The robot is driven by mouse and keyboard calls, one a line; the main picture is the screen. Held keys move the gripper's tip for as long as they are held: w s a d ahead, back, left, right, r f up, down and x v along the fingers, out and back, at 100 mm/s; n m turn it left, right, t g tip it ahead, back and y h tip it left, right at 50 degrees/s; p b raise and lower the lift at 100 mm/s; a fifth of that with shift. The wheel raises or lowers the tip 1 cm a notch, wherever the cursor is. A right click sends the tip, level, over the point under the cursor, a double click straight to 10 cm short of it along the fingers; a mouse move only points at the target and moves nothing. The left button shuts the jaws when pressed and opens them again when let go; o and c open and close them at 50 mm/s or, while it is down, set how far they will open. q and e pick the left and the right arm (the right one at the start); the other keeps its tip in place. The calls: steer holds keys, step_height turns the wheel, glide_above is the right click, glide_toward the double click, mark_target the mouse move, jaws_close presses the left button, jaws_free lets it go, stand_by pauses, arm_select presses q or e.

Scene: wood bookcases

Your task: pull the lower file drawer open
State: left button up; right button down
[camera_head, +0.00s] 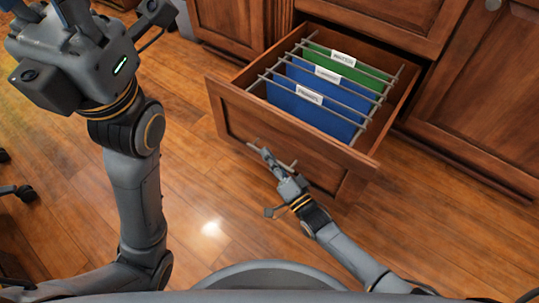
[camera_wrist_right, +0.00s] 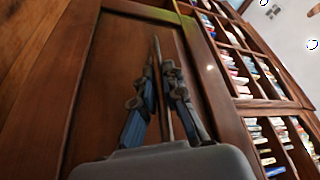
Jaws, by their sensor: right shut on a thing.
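The lower file drawer (camera_head: 297,152) is pulled well out of its wood cabinet, its inside in plain view. It holds green (camera_head: 340,66) and blue (camera_head: 315,108) labelled hanging files on metal rails. My right gripper (camera_head: 274,163) is at the drawer's front panel. In the right wrist view its two fingers (camera_wrist_right: 160,88) are shut on a thin metal bar handle (camera_wrist_right: 166,118) that runs between them, in front of the wood panel (camera_wrist_right: 110,60). My left gripper (camera_head: 78,45) is raised at the upper left, empty-looking, with its fingertips cut off by the frame edge.
Closed cabinet doors (camera_head: 480,95) flank the drawer. Dark chair wheels (camera_head: 20,191) show at the left edge. Bookshelves (camera_wrist_right: 245,75) with books fill the right of the wrist view.

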steer(key=shift+f, duration=0.1)
steer(key=c, duration=1.7)
jaws_free()
steer(key=shift+d, duration=0.1)
steer(key=v, duration=0.7)
steer(key=shift+s, duration=0.2)
steer(key=shift+d, duration=0.15)
